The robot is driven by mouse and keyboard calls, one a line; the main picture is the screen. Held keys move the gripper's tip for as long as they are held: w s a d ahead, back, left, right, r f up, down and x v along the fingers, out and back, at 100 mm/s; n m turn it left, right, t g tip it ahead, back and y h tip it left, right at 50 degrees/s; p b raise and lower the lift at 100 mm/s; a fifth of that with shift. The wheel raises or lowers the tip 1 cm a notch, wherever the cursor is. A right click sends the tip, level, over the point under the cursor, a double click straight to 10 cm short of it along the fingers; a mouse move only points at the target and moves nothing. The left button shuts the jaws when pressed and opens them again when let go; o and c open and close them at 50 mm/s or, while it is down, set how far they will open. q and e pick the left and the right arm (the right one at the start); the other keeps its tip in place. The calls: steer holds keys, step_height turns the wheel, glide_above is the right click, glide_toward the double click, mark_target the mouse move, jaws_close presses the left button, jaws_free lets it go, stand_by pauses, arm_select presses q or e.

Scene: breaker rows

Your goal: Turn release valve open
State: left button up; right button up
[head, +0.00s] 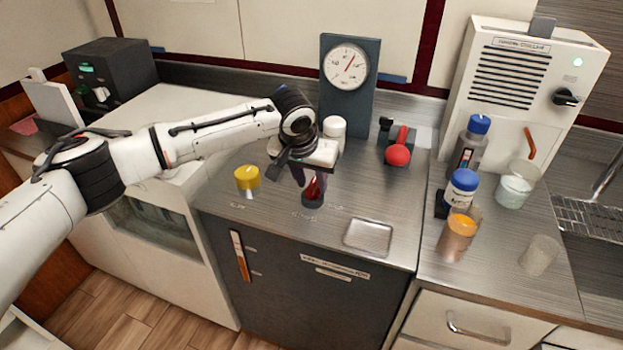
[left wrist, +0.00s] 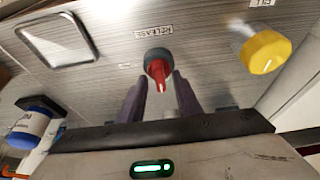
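The release valve (left wrist: 160,72) is a red handle on a dark round base, next to a label that seems to read RELEASE. In the head view the release valve (head: 316,187) stands on the steel counter, partly hidden by my left gripper (head: 306,177). In the left wrist view my left gripper (left wrist: 158,88) is open, with one dark finger on each side of the red handle. A gap shows between the fingers and the handle, so I see no firm grip. My right gripper is not in view.
A yellow knob (head: 247,179) stands left of the valve. A gauge panel (head: 347,85) and a white cylinder (head: 334,131) stand behind. A red-knobbed device (head: 398,152) and a shallow metal tray (head: 369,237) lie right. Bottles and cups crowd the right counter.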

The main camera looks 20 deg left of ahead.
arm_select(q)
jaws_close()
